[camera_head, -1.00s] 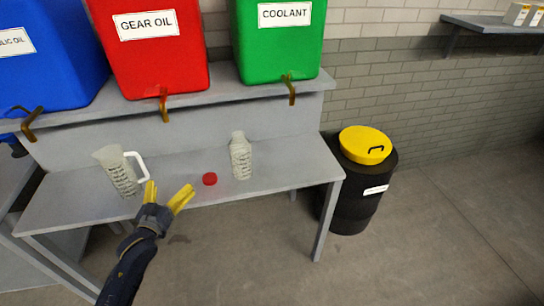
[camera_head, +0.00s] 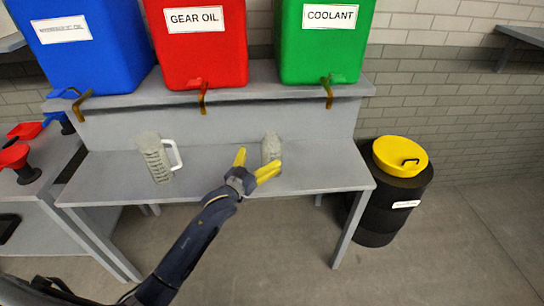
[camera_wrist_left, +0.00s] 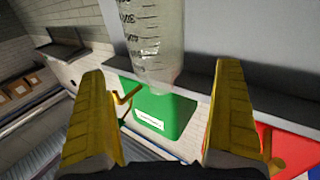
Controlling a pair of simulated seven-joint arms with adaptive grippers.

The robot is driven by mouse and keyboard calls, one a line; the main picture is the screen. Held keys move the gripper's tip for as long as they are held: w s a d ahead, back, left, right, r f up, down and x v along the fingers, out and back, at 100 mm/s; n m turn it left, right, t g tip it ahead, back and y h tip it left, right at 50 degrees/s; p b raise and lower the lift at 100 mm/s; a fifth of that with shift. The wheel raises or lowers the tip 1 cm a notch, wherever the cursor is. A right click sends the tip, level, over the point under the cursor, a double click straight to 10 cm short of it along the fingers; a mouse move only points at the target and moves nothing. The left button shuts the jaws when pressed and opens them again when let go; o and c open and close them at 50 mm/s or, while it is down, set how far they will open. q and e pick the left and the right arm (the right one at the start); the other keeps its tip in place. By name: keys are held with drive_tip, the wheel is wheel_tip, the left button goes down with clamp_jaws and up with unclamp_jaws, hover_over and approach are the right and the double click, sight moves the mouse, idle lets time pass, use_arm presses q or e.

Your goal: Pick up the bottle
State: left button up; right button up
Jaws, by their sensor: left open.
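The clear bottle (camera_head: 271,146) with dark markings stands upright on the grey bench, and its lower part is partly covered by my gripper in the head view. My left gripper (camera_head: 256,166) has yellow fingers spread open just in front of the bottle, empty. In the left wrist view the bottle (camera_wrist_left: 152,42) lies beyond and between the two open fingers, coming in from the top edge. Whether the fingers touch it cannot be told. My right gripper is not in view.
A measuring jug (camera_head: 155,160) with a white handle stands on the bench (camera_head: 330,165) to the left. Blue, red (camera_head: 196,45) and green (camera_head: 322,45) tanks with taps sit on the shelf above. A black bin (camera_head: 385,205) with a yellow lid stands right of the bench.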

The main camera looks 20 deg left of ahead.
sight(272, 146)
use_arm(q)
drive_tip(key=shift+x, duration=4)
drive_tip(key=shift+d, duration=0.15)
drive_tip(key=c, duration=1.3)
